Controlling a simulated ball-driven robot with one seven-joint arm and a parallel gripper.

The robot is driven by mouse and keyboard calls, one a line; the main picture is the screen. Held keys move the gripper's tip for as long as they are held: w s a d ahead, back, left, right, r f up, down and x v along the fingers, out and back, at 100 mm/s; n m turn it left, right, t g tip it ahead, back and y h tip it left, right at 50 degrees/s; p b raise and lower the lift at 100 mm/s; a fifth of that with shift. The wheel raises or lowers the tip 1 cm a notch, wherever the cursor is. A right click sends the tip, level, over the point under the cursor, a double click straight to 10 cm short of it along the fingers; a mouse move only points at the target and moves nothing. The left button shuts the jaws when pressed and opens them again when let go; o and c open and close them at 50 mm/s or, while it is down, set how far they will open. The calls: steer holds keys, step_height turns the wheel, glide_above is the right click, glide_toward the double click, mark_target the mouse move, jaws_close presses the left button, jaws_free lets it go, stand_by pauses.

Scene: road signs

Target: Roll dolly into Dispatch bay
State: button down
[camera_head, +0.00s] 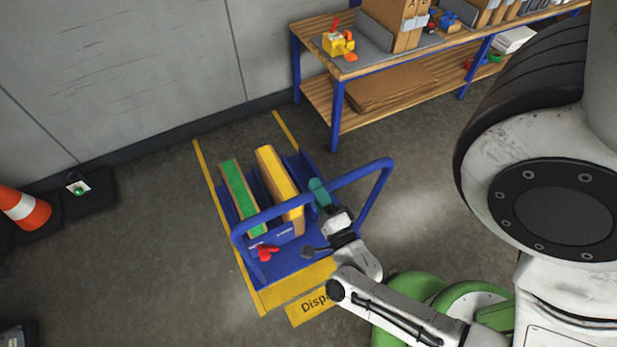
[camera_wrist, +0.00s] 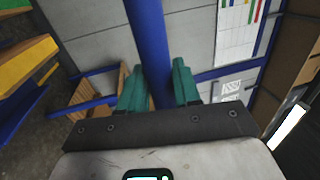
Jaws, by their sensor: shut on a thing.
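The blue dolly (camera_head: 297,257) stands on the floor in the head view, carrying a green-topped board (camera_head: 243,197) and a yellow-topped one (camera_head: 278,187) upright in slots. Its hooped blue handle (camera_head: 377,187) leans over toward my arm. My gripper (camera_head: 319,192) is shut on the handle; in the wrist view its teal fingers (camera_wrist: 158,85) stand either side of the blue bar (camera_wrist: 147,40). Yellow floor lines (camera_head: 226,219) mark the bay around the dolly, with a wide yellow strip (camera_head: 290,291) along its near edge and a partly hidden sign reading "Disp" (camera_head: 309,305). The dolly's deck appears between the lines.
A wooden bench (camera_head: 312,40) with blue legs stands at the back right, close to the bay's far right corner. An orange and white cone (camera_head: 24,208) stands at the left by the grey wall (camera_head: 120,55).

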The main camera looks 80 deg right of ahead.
steer(key=shift+v, duration=1.2)
steer(key=shift+r, duration=0.1)
steer(key=c, duration=0.9)
jaws_free()
steer(key=shift+c, duration=0.2)
steer(key=b+v, duration=0.3)
steer(key=v, duration=0.7)
steer(key=shift+s+a, duration=0.2)
steer(key=shift+a, duration=0.15)
